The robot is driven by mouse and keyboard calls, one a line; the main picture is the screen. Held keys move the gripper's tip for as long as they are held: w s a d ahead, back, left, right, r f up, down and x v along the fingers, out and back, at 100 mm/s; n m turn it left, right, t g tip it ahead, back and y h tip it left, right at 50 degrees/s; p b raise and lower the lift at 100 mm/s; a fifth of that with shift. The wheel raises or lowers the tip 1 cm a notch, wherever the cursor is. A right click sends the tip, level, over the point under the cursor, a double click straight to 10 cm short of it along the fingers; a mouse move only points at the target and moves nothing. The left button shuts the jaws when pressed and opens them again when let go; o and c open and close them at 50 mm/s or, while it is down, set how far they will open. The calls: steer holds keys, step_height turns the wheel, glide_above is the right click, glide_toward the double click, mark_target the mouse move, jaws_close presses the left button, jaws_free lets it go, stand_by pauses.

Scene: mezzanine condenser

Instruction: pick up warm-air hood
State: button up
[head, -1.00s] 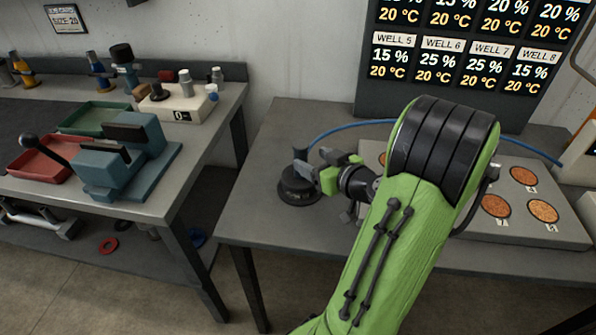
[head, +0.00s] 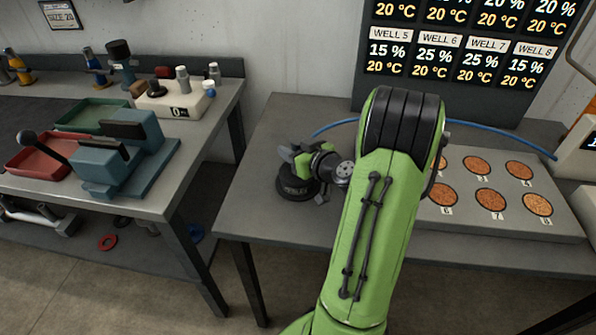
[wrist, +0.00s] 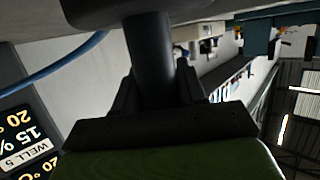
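The warm-air hood appears to be the dark round piece (head: 296,190) standing on the near left part of the grey table. Its broad base rests on the tabletop. My gripper (head: 298,160) is over it, hiding its upper stem in the head view. In the wrist view a dark stem (wrist: 153,60) stands between the two fingers of my gripper (wrist: 158,85). The fingers look spread, one on each side of the stem; whether they touch it is hard to see.
A plate with several round brown wells (head: 490,200) lies to the right on the table. A blue hose (head: 490,125) runs along the back. The left bench (head: 150,205) holds a teal press (head: 115,160) and trays, across a gap.

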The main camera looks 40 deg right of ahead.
jaws_close()
